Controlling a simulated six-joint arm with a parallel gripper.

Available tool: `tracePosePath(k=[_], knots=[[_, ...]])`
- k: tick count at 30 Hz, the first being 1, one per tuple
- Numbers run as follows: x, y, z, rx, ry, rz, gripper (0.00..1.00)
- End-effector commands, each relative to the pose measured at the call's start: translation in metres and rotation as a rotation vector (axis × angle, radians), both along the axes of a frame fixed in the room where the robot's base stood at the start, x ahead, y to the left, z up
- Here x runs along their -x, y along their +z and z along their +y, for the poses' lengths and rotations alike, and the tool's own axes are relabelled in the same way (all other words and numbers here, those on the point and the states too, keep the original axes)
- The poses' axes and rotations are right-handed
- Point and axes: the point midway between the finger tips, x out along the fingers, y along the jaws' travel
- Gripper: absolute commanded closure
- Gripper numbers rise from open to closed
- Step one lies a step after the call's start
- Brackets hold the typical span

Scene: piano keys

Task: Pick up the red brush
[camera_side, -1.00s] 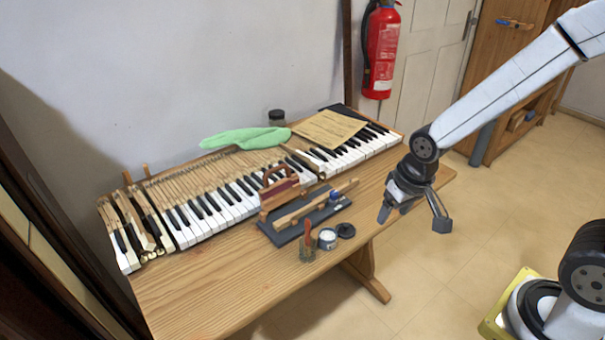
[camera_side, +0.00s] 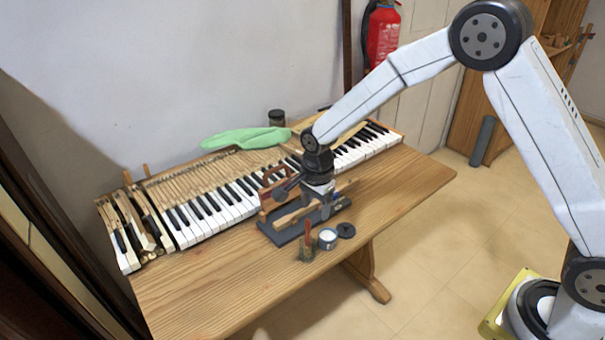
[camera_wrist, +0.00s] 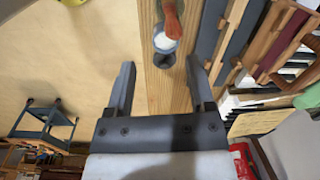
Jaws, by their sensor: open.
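The red brush (camera_side: 308,229) stands upright in a small glass jar (camera_side: 306,253) near the table's front edge. In the wrist view, the brush's red handle (camera_wrist: 172,20) shows at the top, beyond my fingertips. My gripper (camera_side: 303,203) is open and empty above the dark board, behind and above the brush in the side view.
A white-filled tin (camera_side: 327,239) and a black lid (camera_side: 346,231) stand right of the jar. A dark board (camera_side: 285,236) with wooden pieces lies behind. Piano keys (camera_side: 205,208) and a green cloth (camera_side: 245,139) are farther back. The table's front left (camera_side: 210,290) is clear.

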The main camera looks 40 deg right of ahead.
Motion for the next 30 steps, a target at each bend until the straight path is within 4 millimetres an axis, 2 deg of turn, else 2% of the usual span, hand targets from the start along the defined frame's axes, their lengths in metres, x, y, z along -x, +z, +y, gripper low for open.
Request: tracePosePath(k=[8, 14, 24, 30], knots=[[-0.012, -0.012, 0.009, 0.002, -0.138, 0.021, 0.31], [-0.013, -0.014, 0.009, 0.002, -0.143, 0.022, 0.31], [-0.013, -0.037, 0.009, 0.002, -0.142, 0.020, 0.31], [-0.013, -0.039, 0.009, 0.002, -0.141, 0.020, 0.31]])
